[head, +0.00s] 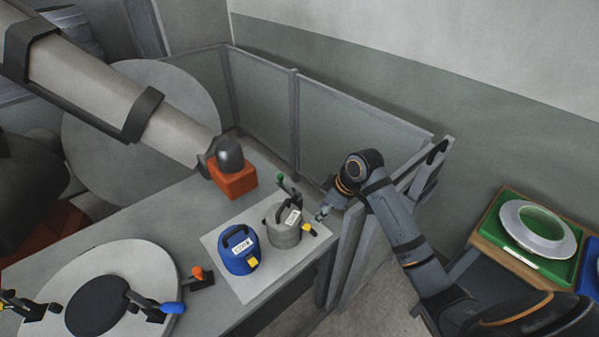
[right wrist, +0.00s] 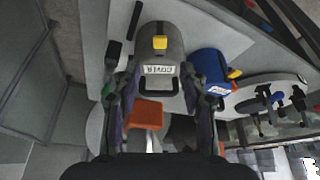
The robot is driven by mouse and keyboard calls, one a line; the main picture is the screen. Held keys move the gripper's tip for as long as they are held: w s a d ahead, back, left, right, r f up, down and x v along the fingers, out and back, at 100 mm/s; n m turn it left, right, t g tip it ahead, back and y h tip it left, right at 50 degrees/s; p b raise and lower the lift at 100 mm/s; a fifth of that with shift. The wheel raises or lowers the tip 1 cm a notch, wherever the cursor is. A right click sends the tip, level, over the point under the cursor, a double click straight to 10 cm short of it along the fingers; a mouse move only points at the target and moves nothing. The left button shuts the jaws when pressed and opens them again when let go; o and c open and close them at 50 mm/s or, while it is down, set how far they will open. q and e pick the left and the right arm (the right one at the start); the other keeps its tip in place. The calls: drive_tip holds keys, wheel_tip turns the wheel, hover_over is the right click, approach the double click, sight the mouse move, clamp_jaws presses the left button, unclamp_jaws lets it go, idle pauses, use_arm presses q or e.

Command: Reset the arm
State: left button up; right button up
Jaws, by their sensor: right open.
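My right arm comes in from the right in the head view, bent over the corner of the bench. My right gripper (head: 323,211) is beside the grey cover (head: 284,230), just to its right. In the right wrist view the gripper (right wrist: 158,82) is open, its two fingers apart on either side of the cover's dark handle and label. The grey cover (right wrist: 160,38) stands beyond and between the fingers; I cannot tell whether they touch it. No object is held. My left gripper is not in view.
A blue cover (head: 239,252) stands left of the grey one on a pale plate (head: 213,242). An orange block (head: 233,180) is behind. A round mould (head: 146,268) with clamps lies at left. Panels (head: 350,136) fence the back. A green tray (head: 515,254) holds a ring at right.

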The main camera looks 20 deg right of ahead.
drive_tip(key=s+f+m+h, duration=0.2)
drive_tip(key=s+f+m, duration=0.15)
drive_tip(key=s, duration=0.65)
drive_tip(key=s+f+m+h, duration=0.2)
drive_tip(key=s+f+m, duration=0.15)
drive_tip(key=s, duration=0.65)
wheel_tip(320, 180, down, 28)
drive_tip(key=s+d+g+b, duration=0.1)
drive_tip(key=s+d+b, duration=0.1)
drive_tip(key=b, duration=0.1)
drive_tip(key=s+d+f+m+g+b, duration=0.1)
drive_tip(key=s+f, duration=1.7)
drive_tip(key=shift+s+f, duration=0.2)
drive_tip(key=shift+f, duration=0.05)
